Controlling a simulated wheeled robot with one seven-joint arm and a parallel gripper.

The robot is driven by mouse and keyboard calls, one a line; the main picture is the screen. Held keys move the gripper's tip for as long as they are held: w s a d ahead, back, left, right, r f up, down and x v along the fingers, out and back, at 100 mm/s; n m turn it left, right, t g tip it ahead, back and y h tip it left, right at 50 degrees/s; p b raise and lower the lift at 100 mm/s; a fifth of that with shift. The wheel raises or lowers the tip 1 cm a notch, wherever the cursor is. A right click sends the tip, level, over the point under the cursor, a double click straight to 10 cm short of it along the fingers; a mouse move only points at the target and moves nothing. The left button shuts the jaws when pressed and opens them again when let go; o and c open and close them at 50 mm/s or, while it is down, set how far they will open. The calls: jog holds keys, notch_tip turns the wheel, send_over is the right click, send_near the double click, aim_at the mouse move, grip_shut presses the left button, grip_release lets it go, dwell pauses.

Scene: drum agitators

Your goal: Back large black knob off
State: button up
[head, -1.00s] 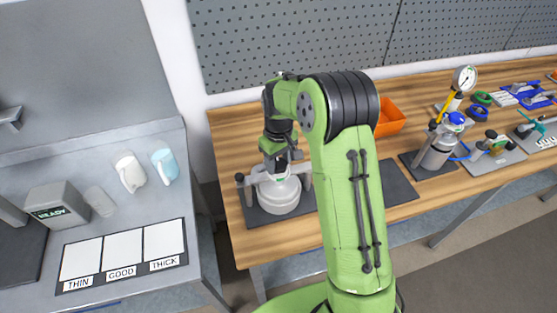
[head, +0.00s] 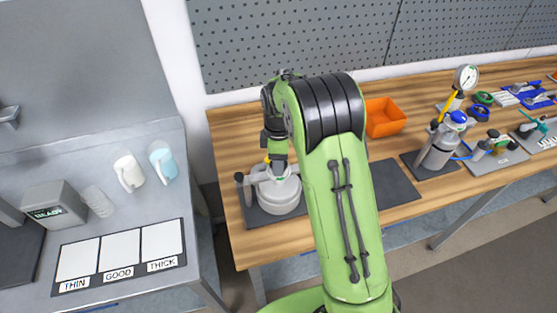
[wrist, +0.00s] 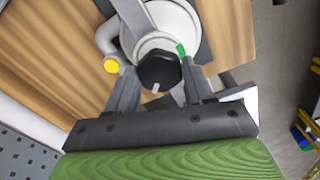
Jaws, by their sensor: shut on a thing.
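The large black knob (wrist: 159,70) sits at the top centre of a white drum (wrist: 178,22) and has a pale line on its near edge. My gripper (wrist: 158,72) has one finger on each side of it and is shut on it. In the head view my gripper (head: 278,166) points down at the drum (head: 279,196), and the knob there is hidden. A grey bracket (wrist: 133,22) with a yellow cap (wrist: 111,65) runs over the drum. A green mark (wrist: 181,49) shows beside the knob.
The drum stands on a dark mat (head: 393,184) on a wooden bench. An orange bin (head: 385,117) is behind my arm. A grey canister (head: 438,151) and a gauge (head: 466,78) stand farther right. Mugs (head: 128,172) stand on the grey counter at left.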

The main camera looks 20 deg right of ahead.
jog(key=shift+n, duration=0.8)
jog(key=shift+f, duration=0.1)
jog(key=shift+s, duration=0.1)
jog(key=o, duration=1)
jog(key=shift+o, duration=0.2)
notch_tip(320, 180, up, 16)
jog(key=p, duration=0.1)
jog(key=shift+f, duration=0.1)
